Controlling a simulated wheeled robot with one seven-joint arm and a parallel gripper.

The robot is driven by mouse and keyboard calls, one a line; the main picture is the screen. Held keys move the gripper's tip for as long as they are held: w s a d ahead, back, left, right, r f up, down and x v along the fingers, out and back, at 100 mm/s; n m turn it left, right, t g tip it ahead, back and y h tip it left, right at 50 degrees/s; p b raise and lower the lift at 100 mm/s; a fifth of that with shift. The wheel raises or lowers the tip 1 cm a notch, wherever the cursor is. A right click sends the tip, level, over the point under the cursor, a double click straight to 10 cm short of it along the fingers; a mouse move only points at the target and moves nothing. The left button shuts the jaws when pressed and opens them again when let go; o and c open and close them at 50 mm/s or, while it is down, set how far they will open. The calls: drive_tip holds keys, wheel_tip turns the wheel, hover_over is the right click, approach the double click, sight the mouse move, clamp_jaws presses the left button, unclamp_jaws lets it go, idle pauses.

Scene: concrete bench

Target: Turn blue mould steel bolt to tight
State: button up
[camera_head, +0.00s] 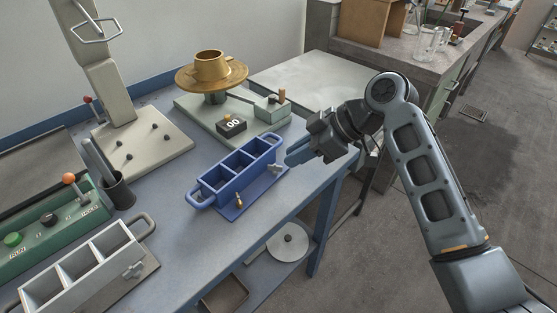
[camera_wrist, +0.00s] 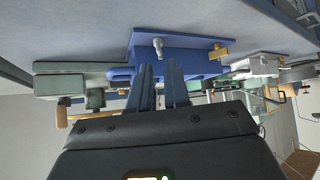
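The blue mould (camera_head: 222,197) is a three-compartment box with end handles, standing on a flat base plate on the bench. Its steel bolt (camera_head: 276,168) is at the right part of the side facing my gripper, and a brass bolt (camera_head: 239,201) is at the left part. My gripper (camera_head: 287,157) is open and empty, just right of the steel bolt. In the wrist view the steel bolt (camera_wrist: 158,47) appears just beyond and between the fingertips (camera_wrist: 159,72), apart from them. The brass bolt (camera_wrist: 218,52) is to its right there. The bolt's tightness cannot be told.
A grey mould (camera_head: 75,283) stands at the front left beside a green control box (camera_head: 40,232). A brass turntable (camera_head: 211,75), a black counter block (camera_head: 231,125) and a cup with tools (camera_head: 117,190) are behind. The bench edge runs below my gripper.

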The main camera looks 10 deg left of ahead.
sight(275, 170)
drive_tip(key=shift+x, duration=2.15)
clamp_jaws()
